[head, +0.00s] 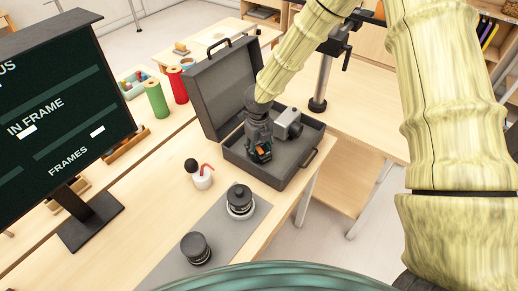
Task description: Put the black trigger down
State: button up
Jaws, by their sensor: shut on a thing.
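My gripper (261,150) points down over the open grey case (240,156), above its near left part. It is shut on a small dark thing with an orange patch, which I take to be the black trigger (264,155). The fingers hide much of it. I cannot tell whether it touches the case floor. A grey camera-like box (288,123) with a round front lies in the case, just right of my gripper.
The case lid (215,85) stands up behind. Two black lenses (196,248) (240,201) stand on a grey mat (222,228). A white bottle with a red tube (202,176) stands left of the case. A dark screen (60,110) blocks the left.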

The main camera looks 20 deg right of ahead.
jog(key=o, duration=1.1)
notch_tip(320, 180, up, 12)
jog(key=b, duration=0.2)
jog(key=shift+r+b, duration=0.1)
jog(key=shift+b, duration=0.3)
